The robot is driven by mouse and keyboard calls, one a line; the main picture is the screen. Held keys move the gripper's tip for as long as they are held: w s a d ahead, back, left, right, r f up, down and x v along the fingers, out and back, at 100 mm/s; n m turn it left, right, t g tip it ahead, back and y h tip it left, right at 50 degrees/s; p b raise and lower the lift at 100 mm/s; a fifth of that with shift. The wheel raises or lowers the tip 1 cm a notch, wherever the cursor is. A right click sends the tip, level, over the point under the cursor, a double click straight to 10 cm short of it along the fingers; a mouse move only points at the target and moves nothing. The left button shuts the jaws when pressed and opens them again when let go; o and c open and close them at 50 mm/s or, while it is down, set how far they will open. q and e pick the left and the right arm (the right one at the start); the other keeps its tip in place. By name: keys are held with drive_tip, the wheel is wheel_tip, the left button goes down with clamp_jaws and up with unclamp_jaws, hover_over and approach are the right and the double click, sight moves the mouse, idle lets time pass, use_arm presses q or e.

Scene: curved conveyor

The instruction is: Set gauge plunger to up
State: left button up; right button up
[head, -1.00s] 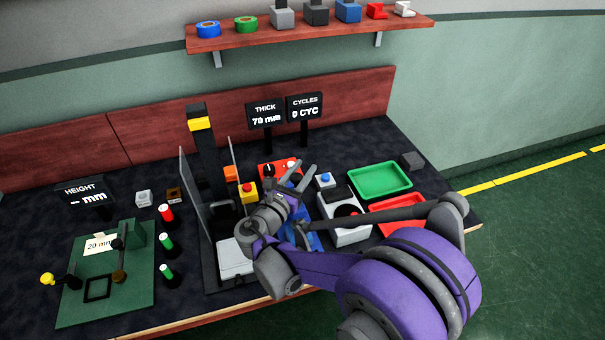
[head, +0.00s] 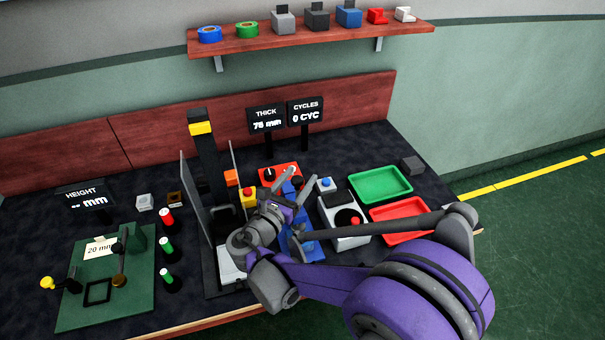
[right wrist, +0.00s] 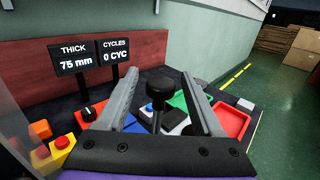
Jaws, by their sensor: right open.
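My right gripper (head: 298,182) is open over the blue gauge (head: 313,250), hiding much of it in the head view. In the right wrist view, the black knob-topped plunger (right wrist: 160,92) stands between the two spread fingers of my right gripper (right wrist: 160,76), with a gap on each side. The THICK display (head: 266,118) reads 75 mm, and it also shows in the right wrist view (right wrist: 75,57). My left gripper is not in view.
A press with a tall black column (head: 205,160) and clear guards stands left of my right gripper. A red-buttoned box (head: 345,232), a green tray (head: 380,184) and a red tray (head: 400,222) lie to the right. A green height fixture (head: 70,310) is at the left.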

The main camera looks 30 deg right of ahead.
drive_tip(key=v, duration=0.8)
drive_tip(key=shift+s+b, duration=0.2)
drive_tip(key=shift+b, duration=0.15)
drive_tip(key=s+d+f+m+g+y+p, duration=0.1)
drive_tip(key=s+d+f+m+g+y, duration=0.3)
drive_tip(key=s+f+m+y, duration=0.6)
drive_tip(key=s+a+m+y+p, duration=0.1)
drive_tip(key=s+a+m+y, duration=0.4)
drive_tip(key=m, duration=0.9)
drive_tip(key=s+a, duration=0.1)
drive_tip(key=a, duration=0.2)
drive_tip(key=shift+s+a, duration=0.25)
